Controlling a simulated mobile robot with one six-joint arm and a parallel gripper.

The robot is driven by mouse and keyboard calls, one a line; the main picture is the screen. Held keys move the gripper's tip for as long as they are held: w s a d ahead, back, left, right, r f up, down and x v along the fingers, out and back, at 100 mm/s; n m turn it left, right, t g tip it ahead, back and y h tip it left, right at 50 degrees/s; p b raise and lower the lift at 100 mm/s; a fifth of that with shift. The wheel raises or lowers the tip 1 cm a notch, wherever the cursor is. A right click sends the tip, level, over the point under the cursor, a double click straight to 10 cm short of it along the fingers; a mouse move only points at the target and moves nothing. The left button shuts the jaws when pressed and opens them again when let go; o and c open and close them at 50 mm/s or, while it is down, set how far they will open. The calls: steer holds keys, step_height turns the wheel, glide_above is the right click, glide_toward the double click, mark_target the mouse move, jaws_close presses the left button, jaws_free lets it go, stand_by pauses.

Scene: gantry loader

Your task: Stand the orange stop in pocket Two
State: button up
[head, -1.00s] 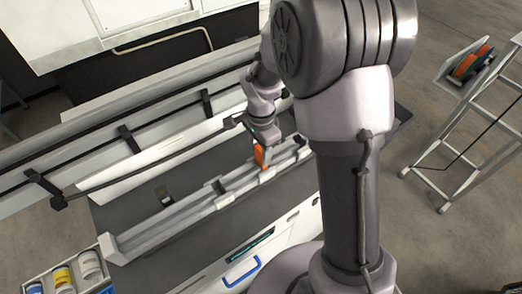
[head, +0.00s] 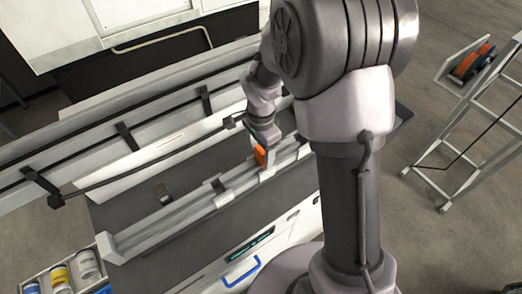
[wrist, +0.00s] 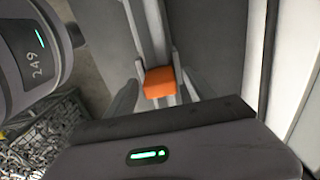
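The orange stop (head: 260,156) is at the long pale rail (head: 165,222), toward its right part in the head view. In the wrist view the stop (wrist: 159,82) lies between the two fingertips of my gripper (wrist: 159,88), in line with the rail channel. A narrow gap shows on each side of it, so the fingers look open around it. In the head view my gripper (head: 264,142) is just above the stop, and its fingers are hard to make out. No pocket label is readable, so I cannot tell which pocket is Two.
A tray of cans (head: 86,266) is at the lower left. A slanted rack with orange and dark discs (head: 473,61) tops a stand at right. A long beam runs behind the bench.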

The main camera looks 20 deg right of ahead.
step_height(320, 180, up, 18)
steer(key=p, duration=0.2)
steer(key=shift+f, duration=0.25)
steer(key=shift+r, duration=0.1)
step_height(320, 180, up, 8)
steer(key=p, duration=0.6)
steer(key=shift+p, duration=0.4)
stand_by(0.4)
